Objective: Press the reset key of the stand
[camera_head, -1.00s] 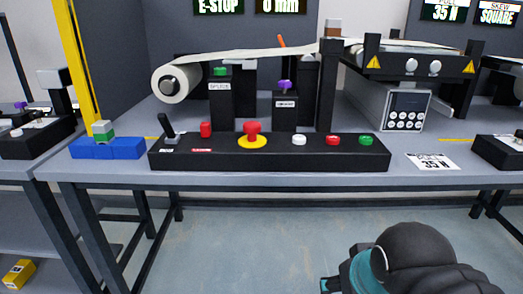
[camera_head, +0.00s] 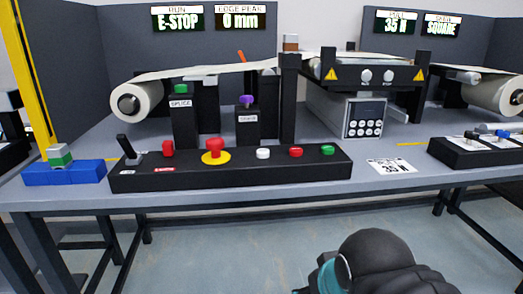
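The stand's long black control panel (camera_head: 330,174) lies along the front of the table. On it, left to right, are a black lever (camera_head: 125,146), a small red knob (camera_head: 168,147), a red mushroom button (camera_head: 215,146) on a yellow disc, a white button (camera_head: 263,153), a red button (camera_head: 296,151) and a green button (camera_head: 328,149). I cannot read which key is reset. The display above (camera_head: 177,22) reads E-STOP. A dark, teal-ringed part of my arm shows at the bottom, in front of the table and apart from the panel. My gripper's fingers are not visible.
Behind the panel are a SPLICE post (camera_head: 183,120), a second post with a purple knob (camera_head: 247,125), a web roll (camera_head: 137,101) and a keypad box (camera_head: 365,117). The floor in front is clear.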

